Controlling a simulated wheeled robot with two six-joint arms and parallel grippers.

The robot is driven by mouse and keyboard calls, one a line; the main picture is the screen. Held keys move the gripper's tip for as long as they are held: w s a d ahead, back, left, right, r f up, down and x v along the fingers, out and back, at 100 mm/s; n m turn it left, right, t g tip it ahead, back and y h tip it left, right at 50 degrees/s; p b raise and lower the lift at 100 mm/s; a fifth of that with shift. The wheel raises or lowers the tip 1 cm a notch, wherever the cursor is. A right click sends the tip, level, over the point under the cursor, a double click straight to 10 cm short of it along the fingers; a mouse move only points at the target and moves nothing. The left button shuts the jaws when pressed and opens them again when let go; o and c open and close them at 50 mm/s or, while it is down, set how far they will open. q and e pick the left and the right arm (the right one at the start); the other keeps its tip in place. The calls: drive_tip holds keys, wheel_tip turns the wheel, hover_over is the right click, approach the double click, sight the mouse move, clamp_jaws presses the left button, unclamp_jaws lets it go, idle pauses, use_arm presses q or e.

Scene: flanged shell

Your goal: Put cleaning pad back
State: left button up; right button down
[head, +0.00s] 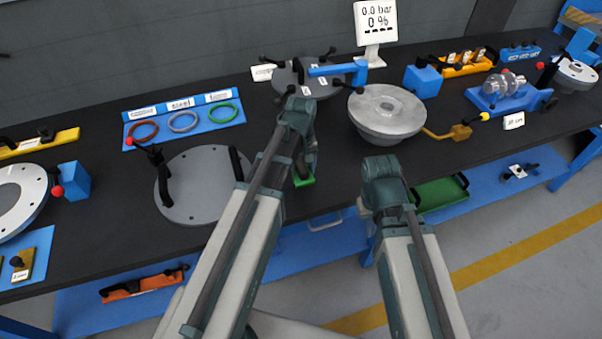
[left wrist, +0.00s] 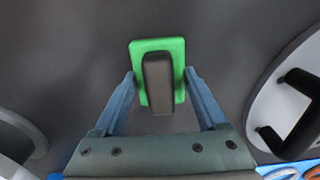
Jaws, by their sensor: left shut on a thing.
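The cleaning pad, a green block with a black handle, shows in the left wrist view (left wrist: 179,80) and in the head view (head: 305,181). My right arm reaches to the bench's front edge in the head view. Its fingers are mostly hidden behind its own wrist, so their opening does not show.
A grey flanged shell (head: 387,108) stands right of the pad, a grey round plate with black handles (head: 205,190) left. A blue mat with coloured rings (head: 215,123) lies behind. A green tray (head: 440,193) is low beyond the front edge. Dark bench (head: 335,180) around the pad is bare.

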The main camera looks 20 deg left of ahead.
sight(301, 165)
use_arm(q)
drive_tip(key=shift+r, duration=0.1)
drive_tip(key=o, duration=1)
drive_tip(key=shift+f, duration=0.2)
drive_tip(key=o, duration=0.4)
drive_tip(key=shift+r, duration=0.2)
wheel_tip(301, 165, up, 12)
drive_tip(key=p, duration=1.2)
drive_tip(key=s+d+m, duration=0.3)
drive_tip(key=s, duration=0.2)
drive_tip(key=s+d+m, duration=0.4)
drive_tip(key=s+d+m+y, duration=0.1)
drive_tip(key=s+d+m, duration=0.2)
drive_tip(key=s, duration=0.2)
drive_tip(key=shift+s+d+r+m, duration=0.1)
drive_tip(key=shift+s+d+m, duration=0.2)
drive_tip(key=shift+d, duration=0.05)
